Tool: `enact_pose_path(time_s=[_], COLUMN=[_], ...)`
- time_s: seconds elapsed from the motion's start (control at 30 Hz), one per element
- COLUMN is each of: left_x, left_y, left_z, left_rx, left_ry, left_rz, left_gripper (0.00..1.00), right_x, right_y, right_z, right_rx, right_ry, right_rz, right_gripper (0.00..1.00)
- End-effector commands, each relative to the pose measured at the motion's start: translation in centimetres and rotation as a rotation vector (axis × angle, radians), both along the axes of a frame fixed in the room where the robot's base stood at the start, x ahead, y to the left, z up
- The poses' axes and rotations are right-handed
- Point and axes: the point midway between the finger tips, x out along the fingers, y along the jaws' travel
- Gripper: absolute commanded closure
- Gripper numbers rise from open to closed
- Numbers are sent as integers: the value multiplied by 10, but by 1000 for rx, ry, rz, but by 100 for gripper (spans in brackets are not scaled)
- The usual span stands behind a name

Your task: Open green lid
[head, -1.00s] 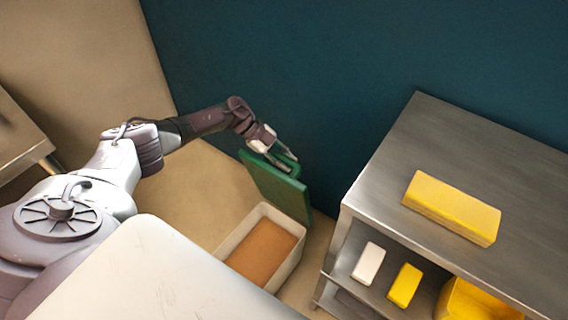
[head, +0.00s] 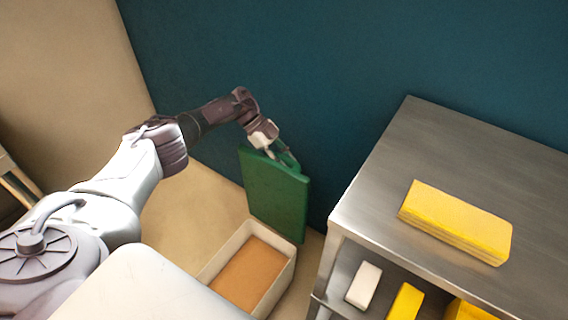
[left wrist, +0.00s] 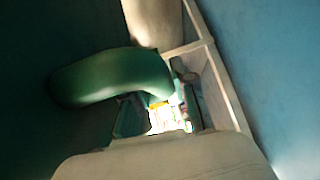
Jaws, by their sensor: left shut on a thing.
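The green lid (head: 275,192) stands raised, nearly upright, at the back edge of a white bin (head: 285,283) in the head view. The bin is open on top and shows a brown-orange filling (head: 248,275). My left gripper (head: 280,158) is at the lid's top, shut on its green handle. In the left wrist view, the curved green handle (left wrist: 110,80) fills the middle, close to the camera. The gripper's fingertips are partly hidden by the handle and lid. My right gripper is not in view.
A metal table (head: 375,190) stands to the right, with a yellow block (head: 455,222) on top. Its lower shelf holds a white block (head: 363,285) and yellow items (head: 405,302). A dark teal wall (head: 330,60) rises close behind the lid.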

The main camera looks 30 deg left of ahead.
Motion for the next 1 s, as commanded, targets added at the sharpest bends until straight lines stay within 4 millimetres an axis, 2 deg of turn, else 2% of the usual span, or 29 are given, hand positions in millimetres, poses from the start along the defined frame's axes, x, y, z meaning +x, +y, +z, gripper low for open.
enact_pose_path(time_s=[0.2, 0.5, 0.53, 0.67, 0.7, 1.0], left_x=[1, 1, 1, 1, 1, 1], left_y=[0, 0, 0, 0, 0, 1], left_z=[0, 0, 0, 0, 0, 1], left_rx=[0, 0, 0, 1, 1, 1], left_ry=[6, 6, 6, 6, 6, 6], left_rz=[-1, -1, -1, -1, -1, -1], left_gripper=[100, 100, 73, 51, 48, 48], right_x=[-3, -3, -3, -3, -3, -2], right_y=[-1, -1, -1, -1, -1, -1], right_z=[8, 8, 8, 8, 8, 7], right_rx=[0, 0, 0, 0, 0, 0], right_ry=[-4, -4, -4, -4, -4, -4], right_rz=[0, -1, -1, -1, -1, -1], right_gripper=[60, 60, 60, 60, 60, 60])
